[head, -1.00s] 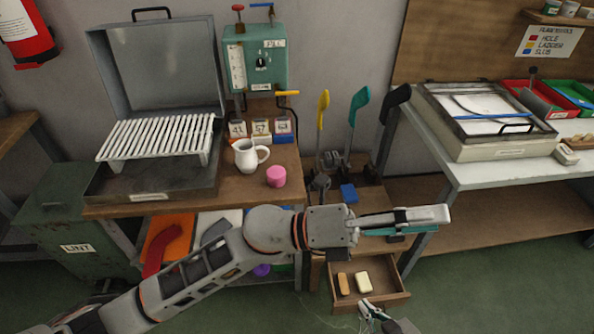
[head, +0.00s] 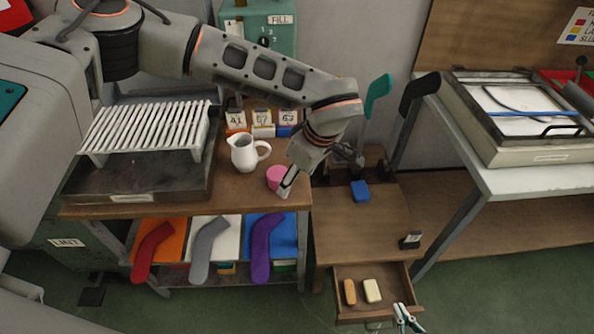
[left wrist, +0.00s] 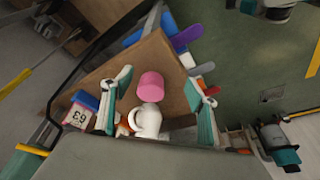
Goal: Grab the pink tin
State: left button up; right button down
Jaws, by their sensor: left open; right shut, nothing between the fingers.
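The pink tin (head: 275,177) stands near the front right of the wooden table, right of and below the white jug (head: 245,153). My left gripper (head: 287,188) is pointed down at the tin's right side and partly covers it. In the left wrist view, the pink tin (left wrist: 151,86) shows between the spread teal fingers of my left gripper (left wrist: 163,84), with the white jug (left wrist: 146,121) just past it. The fingers are open, and I cannot tell whether either touches the tin. My right gripper (head: 405,317) is shut and empty at the bottom edge, by the open drawer.
Numbered cards (head: 263,123) stand behind the jug. A white slatted rack (head: 145,128) is on the left. A lower wooden stand (head: 365,225) to the right holds a blue block (head: 360,191). The open drawer (head: 345,319) holds two small bars.

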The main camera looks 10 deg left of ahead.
aim_at(280, 175)
pick_arm(q)
jog(key=w+a, duration=0.1)
jog(key=w+a+r+y, duration=0.1)
jog(key=shift+w+r+t, duration=0.15)
jog(key=shift+w+t, duration=0.25)
jog(key=x, duration=0.3)
jog(key=a+x, duration=0.1)
jog(key=x, duration=0.2)
jog(key=shift+s+a, duration=0.15)
jog(key=shift+a, duration=0.05)
jog(key=shift+a+f, duration=0.1)
jog(key=shift+f, duration=0.45)
jog(key=c, duration=1.2)
